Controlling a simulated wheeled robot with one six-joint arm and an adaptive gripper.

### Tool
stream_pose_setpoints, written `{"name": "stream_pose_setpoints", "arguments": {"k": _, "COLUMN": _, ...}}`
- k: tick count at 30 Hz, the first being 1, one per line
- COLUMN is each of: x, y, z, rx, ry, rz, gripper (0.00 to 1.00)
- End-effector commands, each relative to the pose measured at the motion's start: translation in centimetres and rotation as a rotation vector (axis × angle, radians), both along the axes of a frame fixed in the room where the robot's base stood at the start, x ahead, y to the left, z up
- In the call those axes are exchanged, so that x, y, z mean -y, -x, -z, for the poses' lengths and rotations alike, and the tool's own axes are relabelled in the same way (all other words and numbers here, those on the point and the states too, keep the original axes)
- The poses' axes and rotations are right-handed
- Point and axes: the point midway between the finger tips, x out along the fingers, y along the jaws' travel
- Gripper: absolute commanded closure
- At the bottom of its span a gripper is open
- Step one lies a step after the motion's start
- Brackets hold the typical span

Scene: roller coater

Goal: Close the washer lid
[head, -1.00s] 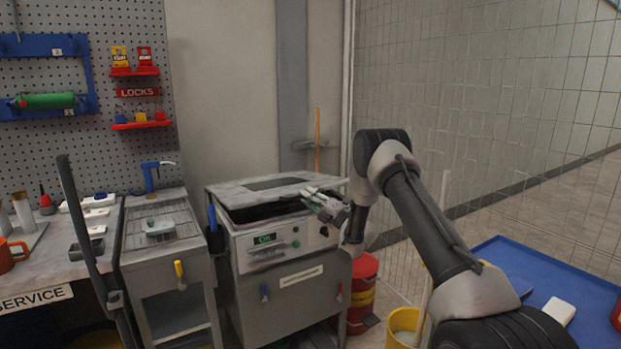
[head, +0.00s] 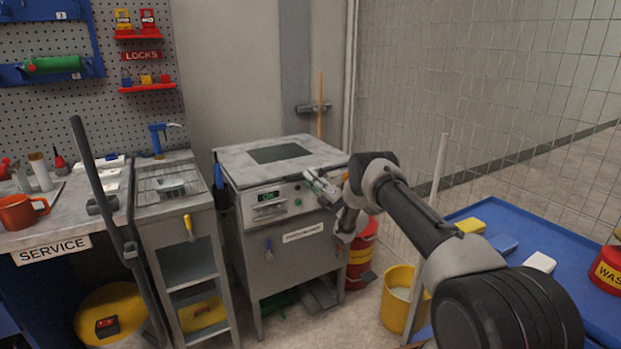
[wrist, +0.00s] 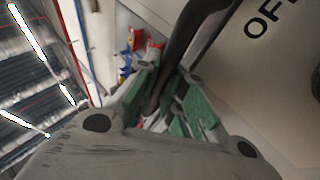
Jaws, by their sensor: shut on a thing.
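The washer (head: 285,262) is a grey cabinet with a lit display and knobs on its front, at the middle of the head view. Its lid (head: 240,160), with a dark window, lies flat on top, and I see no gap along its front edge. My gripper (head: 315,182) is at the front right edge of the lid. In the wrist view my gripper (wrist: 165,98) has green pads on both sides of a dark bar (wrist: 190,45), which looks like the lid's handle, and is shut on it. The fingers hide part of the bar.
A sink stand with a wire rack (head: 165,187) stands left of the washer. A red bin (head: 362,255) and a yellow bucket (head: 398,310) stand to its right. A blue table (head: 555,245) with sponge-like blocks is at the right. A mesh fence rises behind.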

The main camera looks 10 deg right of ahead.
Motion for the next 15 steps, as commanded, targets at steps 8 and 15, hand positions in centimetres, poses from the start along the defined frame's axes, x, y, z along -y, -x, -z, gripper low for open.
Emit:
{"name": "stream_pose_setpoints", "arguments": {"k": 8, "x": -0.10, "y": 0.18, "z": 1.23, "rx": -0.025, "ry": 0.006, "rz": 0.002, "gripper": 0.66}}
{"name": "stream_pose_setpoints", "arguments": {"k": 15, "x": -0.08, "y": 0.13, "z": 0.94, "rx": -0.020, "ry": 0.005, "rz": 0.001, "gripper": 0.66}}
